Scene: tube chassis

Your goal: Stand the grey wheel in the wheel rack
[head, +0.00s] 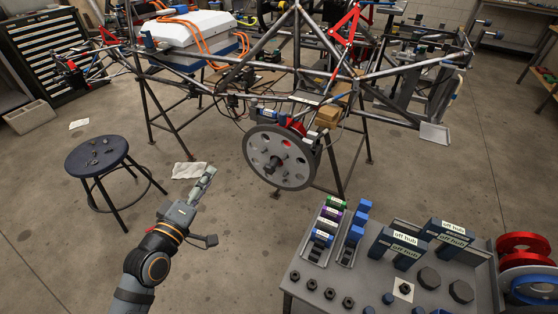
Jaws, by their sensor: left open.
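The grey wheel (280,158) is a disc with several holes and a dark centre. It is upright at the front of the tube chassis (245,70), apparently on its hub. My left gripper (211,206) is open and empty, in front of and to the left of the wheel, apart from it. My right gripper is not in view. No wheel rack can be clearly made out. Red wheels (523,243) and a blue wheel (532,289) show at the right edge, beside the cart; what holds them is unclear.
A grey cart (325,285) at lower right carries labelled blocks (400,247), small coloured parts (328,222) and dark nuts (348,302). A stool (97,155) stands at left. A white cloth (188,170) lies on the floor. The floor between stool and cart is mostly clear.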

